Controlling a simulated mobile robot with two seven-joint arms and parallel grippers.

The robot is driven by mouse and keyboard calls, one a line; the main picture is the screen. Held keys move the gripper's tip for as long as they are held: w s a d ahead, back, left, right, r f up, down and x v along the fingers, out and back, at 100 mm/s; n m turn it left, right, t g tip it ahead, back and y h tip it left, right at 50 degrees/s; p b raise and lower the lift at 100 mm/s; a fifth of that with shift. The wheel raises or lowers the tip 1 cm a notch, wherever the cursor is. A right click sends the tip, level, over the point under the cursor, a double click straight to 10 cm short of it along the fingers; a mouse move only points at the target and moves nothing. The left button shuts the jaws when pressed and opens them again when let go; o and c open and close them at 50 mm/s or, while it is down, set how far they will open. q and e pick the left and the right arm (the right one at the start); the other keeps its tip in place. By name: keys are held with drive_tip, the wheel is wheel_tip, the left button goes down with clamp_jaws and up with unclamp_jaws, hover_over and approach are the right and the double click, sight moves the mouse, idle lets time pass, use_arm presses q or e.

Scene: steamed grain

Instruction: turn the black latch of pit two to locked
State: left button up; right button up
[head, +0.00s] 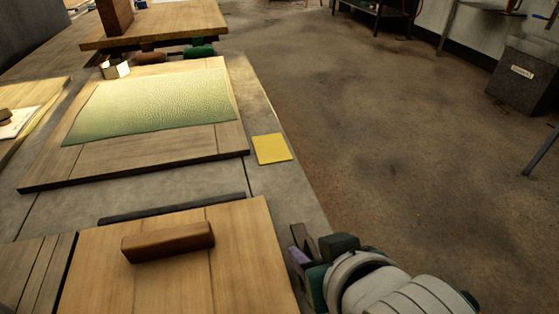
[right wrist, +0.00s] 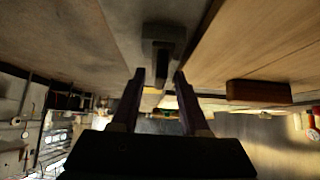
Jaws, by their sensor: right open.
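In the right wrist view a dark latch (right wrist: 163,45), a block with a narrow bar, sits on the grey surface beside a wooden lid. My right gripper (right wrist: 159,72) is open, its two fingertips apart on either side of the latch's narrow end; I cannot tell whether they touch it. In the head view my right gripper (head: 300,243) is at the right edge of the near wooden lid (head: 255,245). The latch cannot be made out there. Which pit the latch belongs to cannot be read. My left gripper is not in view.
The near lid carries a brown wooden handle (head: 168,241), with a dark bar (head: 172,208) along its far edge. Farther off, a green textured sheet (head: 150,104) lies on a wooden panel. A yellow card (head: 271,149) lies on the grey ledge. Open floor lies to the right.

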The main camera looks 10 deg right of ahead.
drive_tip(key=shift+c, duration=0.3)
clamp_jaws()
idle(1.1)
